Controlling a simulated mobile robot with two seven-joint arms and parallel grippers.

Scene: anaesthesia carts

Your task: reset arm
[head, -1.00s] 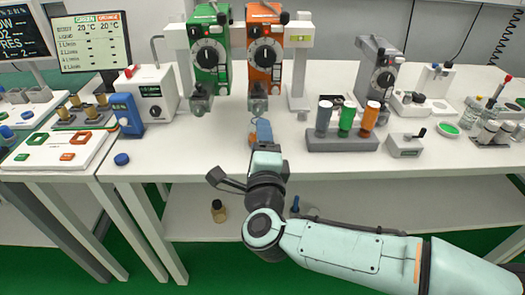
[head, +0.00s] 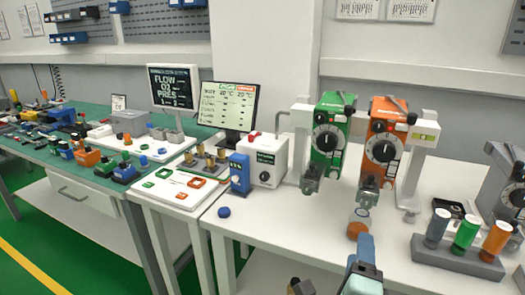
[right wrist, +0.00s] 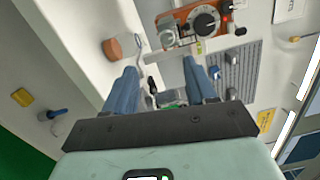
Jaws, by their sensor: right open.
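My right gripper (head: 362,262) is at the front edge of the white table in the head view, blue fingers pointing away from me. In the right wrist view my right gripper (right wrist: 160,72) has its two blue fingers spread with nothing held between them. A small orange-brown and pale container (head: 358,224) is just beyond the fingertips in the head view. In the right wrist view this container (right wrist: 112,48) lies outside the left finger. My left gripper is not in view.
A green vaporizer (head: 328,142) and an orange vaporizer (head: 384,148) hang at the back. A rack (head: 458,259) with grey, green and orange cylinders stands at right. A blue box (head: 239,175), white box (head: 268,160) and blue knob (head: 224,212) are at left. Bare tabletop lies between.

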